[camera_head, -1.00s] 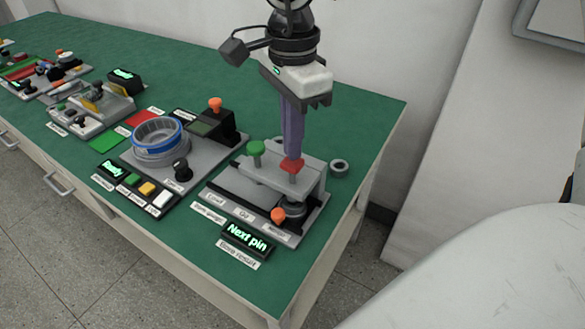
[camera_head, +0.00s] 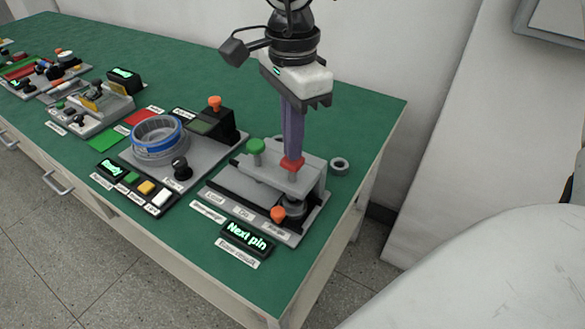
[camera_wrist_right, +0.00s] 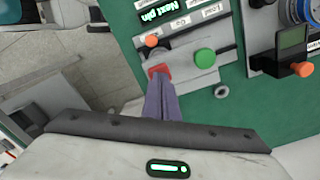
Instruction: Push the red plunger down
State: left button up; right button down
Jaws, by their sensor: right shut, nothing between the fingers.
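The red plunger (camera_head: 291,164) stands on the grey bore gauge fixture (camera_head: 270,180) near the right end of the table. My right gripper (camera_head: 292,153) points down with its purple fingers shut and empty. Its fingertips are at the top of the red plunger and appear to touch it. In the right wrist view the fingertips (camera_wrist_right: 159,76) overlap the edge of the red plunger (camera_wrist_right: 158,70). A green knob (camera_head: 255,146) stands left of the plunger, and an orange knob (camera_head: 278,214) stands in front of it. My left gripper is not in view.
A small metal ring (camera_head: 340,165) lies right of the fixture. A display reading "Next pin" (camera_head: 247,236) sits in front. A station with a blue-banded ring (camera_head: 157,137) stands to the left. The green table's (camera_head: 375,135) right edge is close by.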

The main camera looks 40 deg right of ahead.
jog(key=shift+f+b, duration=0.75)
jog(key=shift+f, duration=0.1)
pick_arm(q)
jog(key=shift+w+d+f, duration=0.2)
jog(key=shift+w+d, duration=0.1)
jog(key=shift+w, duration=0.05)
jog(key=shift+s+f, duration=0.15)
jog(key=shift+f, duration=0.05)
